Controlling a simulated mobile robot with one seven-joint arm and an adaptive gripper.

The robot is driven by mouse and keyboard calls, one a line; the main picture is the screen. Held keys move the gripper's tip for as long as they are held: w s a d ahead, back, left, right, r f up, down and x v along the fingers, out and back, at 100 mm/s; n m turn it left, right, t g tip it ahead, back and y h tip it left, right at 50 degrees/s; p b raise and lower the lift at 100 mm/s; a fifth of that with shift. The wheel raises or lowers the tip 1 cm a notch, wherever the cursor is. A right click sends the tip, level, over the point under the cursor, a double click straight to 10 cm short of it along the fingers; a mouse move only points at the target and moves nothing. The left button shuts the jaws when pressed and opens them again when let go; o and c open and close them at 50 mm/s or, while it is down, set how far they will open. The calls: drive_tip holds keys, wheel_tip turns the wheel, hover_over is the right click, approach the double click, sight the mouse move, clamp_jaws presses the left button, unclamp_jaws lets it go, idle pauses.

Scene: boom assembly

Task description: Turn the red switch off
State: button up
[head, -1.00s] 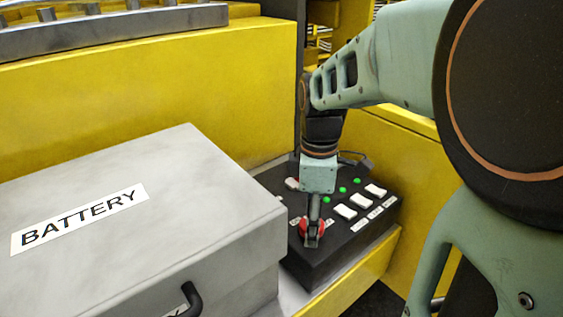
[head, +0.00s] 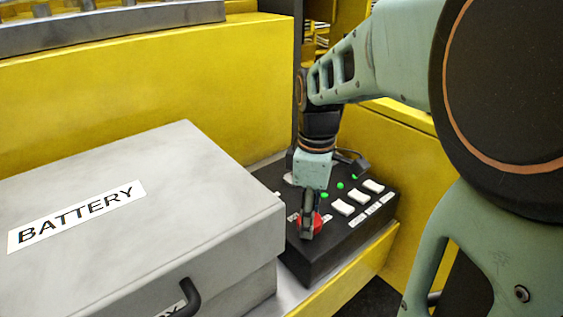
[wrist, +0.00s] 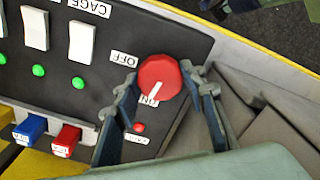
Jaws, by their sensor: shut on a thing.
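The red switch (wrist: 158,77) is a round red knob on a black control panel (wrist: 110,40). Its white mark points toward the ON label (wrist: 150,100); the OFF label (wrist: 124,59) is beside it at upper left in the wrist view. My gripper (wrist: 167,88) is down at the panel with a finger on either side of the knob, shut on it. In the head view, my gripper (head: 308,226) points down at the panel's near left end and covers part of the red knob (head: 318,221).
White rocker switches (wrist: 82,42) and green lights (wrist: 78,83) share the panel. Blue (wrist: 30,127) and red (wrist: 66,140) plugs sit at its edge. A grey battery box (head: 220,190) stands close at left. A yellow wall (head: 150,100) rises behind.

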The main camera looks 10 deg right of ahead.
drive_tip(key=m, duration=0.4)
drive_tip(key=shift+m, duration=0.3)
drive_tip(key=m, duration=0.3)
drive_tip(key=shift+m, duration=0.3)
drive_tip(key=m, duration=0.4)
drive_tip(key=shift+m, duration=1.8)
drive_tip(key=o, duration=1.2)
drive_tip(key=shift+c, duration=0.2)
drive_tip(key=shift+r, duration=0.1)
wheel_tip(320, 180, up, 12)
